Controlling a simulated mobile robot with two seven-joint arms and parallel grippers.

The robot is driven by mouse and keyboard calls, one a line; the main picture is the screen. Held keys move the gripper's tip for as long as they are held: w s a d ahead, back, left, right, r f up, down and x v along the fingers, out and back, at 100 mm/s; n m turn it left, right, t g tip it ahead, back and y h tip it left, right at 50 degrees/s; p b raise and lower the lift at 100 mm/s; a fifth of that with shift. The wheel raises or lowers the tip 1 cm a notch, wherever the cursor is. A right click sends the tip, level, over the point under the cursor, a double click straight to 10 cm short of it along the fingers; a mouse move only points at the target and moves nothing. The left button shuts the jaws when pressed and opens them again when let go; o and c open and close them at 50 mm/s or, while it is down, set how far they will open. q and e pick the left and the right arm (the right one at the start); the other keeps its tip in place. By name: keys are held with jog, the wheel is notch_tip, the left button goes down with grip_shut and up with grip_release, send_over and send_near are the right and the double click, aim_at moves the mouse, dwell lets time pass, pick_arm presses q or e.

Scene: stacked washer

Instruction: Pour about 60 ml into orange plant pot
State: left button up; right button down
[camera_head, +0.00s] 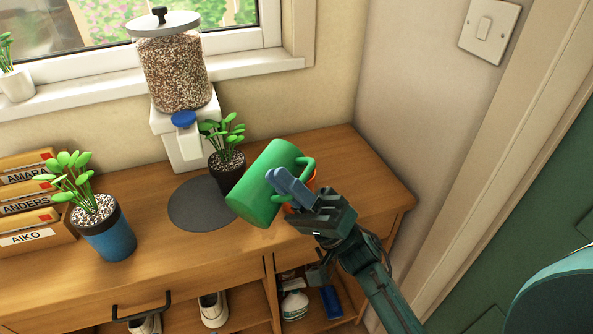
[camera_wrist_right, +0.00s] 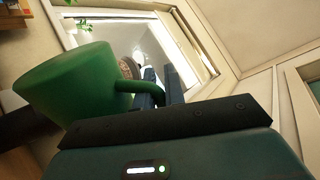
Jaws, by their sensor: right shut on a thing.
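A green mug (camera_head: 266,184) is held tilted above the right part of the wooden cabinet top. My right gripper (camera_head: 292,188) is shut on the mug's handle; the mug and handle also show in the right wrist view (camera_wrist_right: 75,84). The mug's inside is hidden in both views, so I cannot tell what it holds. The orange plant pot (camera_head: 312,181) shows only as a thin edge behind the mug and gripper. Its top and any plant in it are hidden. I cannot tell whether the mug touches it. My left gripper is not in view.
A black plant pot (camera_head: 229,174) stands just left of the mug, beside a round grey mat (camera_head: 200,206). A dispenser (camera_head: 177,85) of speckled grains stands behind. A blue pot (camera_head: 108,234) and labelled boxes (camera_head: 33,205) are left. The wall is close right.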

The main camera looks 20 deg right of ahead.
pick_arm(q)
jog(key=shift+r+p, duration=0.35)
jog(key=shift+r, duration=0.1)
pick_arm(e)
jog(key=shift+d+r+m+t, duration=0.1)
jog(key=shift+r+m+t, duration=0.1)
jog(key=shift+m+t, duration=0.15)
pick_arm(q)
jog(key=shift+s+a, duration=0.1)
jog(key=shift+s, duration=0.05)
pick_arm(e)
jog(key=shift+w+d+r+m+t+h, duration=0.15)
jog(key=shift+m+t+h, duration=0.1)
jog(key=shift+t+h, duration=0.1)
pick_arm(q)
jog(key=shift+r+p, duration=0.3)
jog(key=shift+p, duration=0.4)
pick_arm(e)
jog(key=shift+w+d+r+m+t+h, duration=0.2)
jog(key=shift+m+t+h, duration=0.05)
jog(key=shift+m+t, duration=0.35)
